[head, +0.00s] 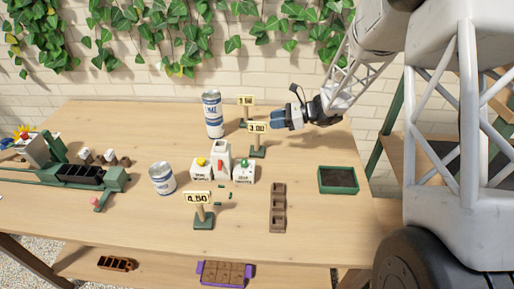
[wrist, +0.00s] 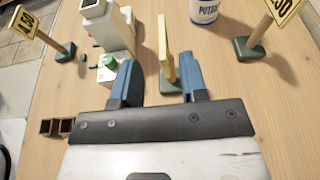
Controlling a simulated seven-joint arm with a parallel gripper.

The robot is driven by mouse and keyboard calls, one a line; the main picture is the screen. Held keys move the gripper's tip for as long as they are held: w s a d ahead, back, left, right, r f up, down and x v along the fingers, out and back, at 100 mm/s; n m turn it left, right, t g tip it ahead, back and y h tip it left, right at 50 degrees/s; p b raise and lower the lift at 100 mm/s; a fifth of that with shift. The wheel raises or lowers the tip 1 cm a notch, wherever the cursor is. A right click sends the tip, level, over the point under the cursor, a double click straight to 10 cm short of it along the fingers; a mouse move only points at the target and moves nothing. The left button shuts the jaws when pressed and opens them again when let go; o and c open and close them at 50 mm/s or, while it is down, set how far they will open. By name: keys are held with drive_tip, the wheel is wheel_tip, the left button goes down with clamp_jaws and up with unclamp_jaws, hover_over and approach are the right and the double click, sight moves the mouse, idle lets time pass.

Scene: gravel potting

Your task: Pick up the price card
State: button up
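Three yellow price cards stand on wooden posts with green bases. One reads 3.00 (head: 257,128), one reads 4.50 (head: 198,198) at the front, and one (head: 246,100) stands behind, its figures hard to read. My gripper (head: 275,119) is just right of the 3.00 card in the head view. In the wrist view my gripper (wrist: 157,70) is open, with an edge-on card (wrist: 162,48) between its blue fingers and no clear contact. The 4.50 card (wrist: 27,30) is at the left there, and another card (wrist: 283,10) is partly cut off at the right.
White cartons (head: 221,160) stand close to the 3.00 card. A short can (head: 162,178), a brown tray (head: 278,207) and a green soil tray (head: 338,180) stand apart. The table's right rear is clear.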

sight(257, 123)
drive_tip(key=shift+x, duration=1)
drive_tip(key=shift+a, duration=0.1)
drive_tip(key=shift+x, duration=2.5)
drive_tip(key=shift+w+f, duration=0.15)
drive_tip(key=shift+f, duration=0.05)
clamp_jaws()
